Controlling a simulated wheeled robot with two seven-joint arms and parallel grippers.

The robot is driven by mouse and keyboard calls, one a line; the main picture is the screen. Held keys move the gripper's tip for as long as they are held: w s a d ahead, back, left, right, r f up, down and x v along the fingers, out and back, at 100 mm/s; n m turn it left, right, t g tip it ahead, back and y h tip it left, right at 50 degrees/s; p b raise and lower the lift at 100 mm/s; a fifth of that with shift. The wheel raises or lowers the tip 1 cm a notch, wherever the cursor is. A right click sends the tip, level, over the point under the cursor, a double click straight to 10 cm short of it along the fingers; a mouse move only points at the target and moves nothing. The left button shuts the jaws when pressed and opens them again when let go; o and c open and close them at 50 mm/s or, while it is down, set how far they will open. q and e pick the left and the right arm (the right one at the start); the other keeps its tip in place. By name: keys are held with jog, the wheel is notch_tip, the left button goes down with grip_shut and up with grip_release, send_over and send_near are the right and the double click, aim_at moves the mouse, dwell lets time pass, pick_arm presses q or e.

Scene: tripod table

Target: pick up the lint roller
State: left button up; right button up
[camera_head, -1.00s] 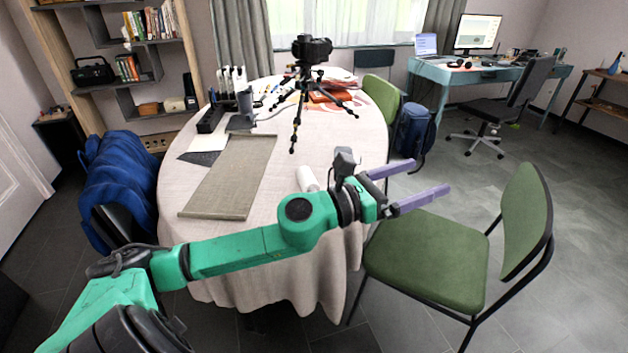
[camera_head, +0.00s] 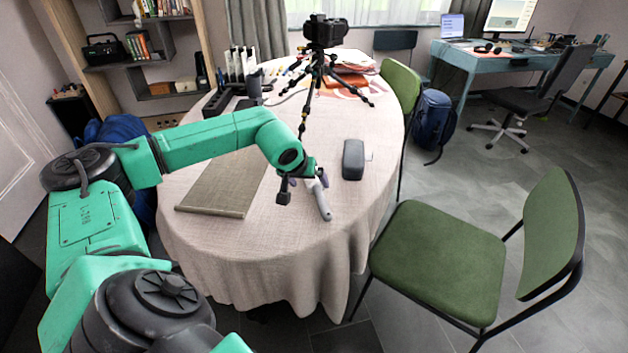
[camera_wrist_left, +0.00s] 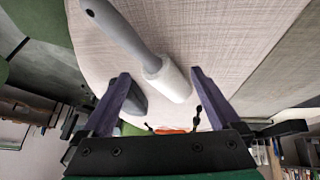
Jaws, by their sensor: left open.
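The lint roller, with a grey handle (camera_head: 322,202) and a white roll, lies on the round table (camera_head: 270,268) near its front edge. In the left wrist view the lint roller (camera_wrist_left: 125,33) points its handle to the upper left, and its white roll lies between my finger tips as seen. My left gripper (camera_head: 305,183) is over the roll end in the head view, pointing down and partly hiding it. The left wrist view shows my left gripper (camera_wrist_left: 160,76) open and empty, its two purple fingers apart. My right gripper is not in view.
A dark grey case (camera_head: 353,160) lies just right of the roller. A camera on a tripod (camera_head: 318,70) stands farther back. A grey-brown mat (camera_head: 222,190) lies to the left, partly under my arm. A green chair (camera_head: 440,260) stands at the right.

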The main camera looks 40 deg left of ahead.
aim_at(313, 188)
pick_arm(q)
jog(key=x, duration=0.4)
jog(key=shift+d+f, duration=0.1)
jog(key=c, duration=0.5)
grip_shut()
